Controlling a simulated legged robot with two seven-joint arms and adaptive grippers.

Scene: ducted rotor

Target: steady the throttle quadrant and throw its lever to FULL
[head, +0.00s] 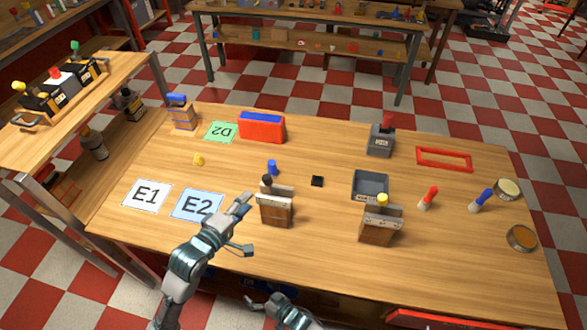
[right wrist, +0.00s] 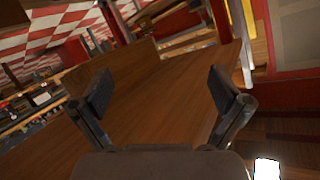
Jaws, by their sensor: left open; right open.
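Two wooden blocks with metal top plates and knobbed levers stand on the table. A grey box with a red lever (head: 380,141) stands farther back. I cannot read any FULL mark or tell from labels which is the throttle quadrant. My left gripper (head: 246,226) is open and empty, just left of the black-knobbed block, with a small gap seeming to show. My right gripper (head: 268,302) is low at the table's front edge; its fingers are spread and empty in the right wrist view (right wrist: 160,92).
Cards E1 (head: 147,196) and E2 (head: 198,205) lie left of my left gripper. The front middle strip is clear.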

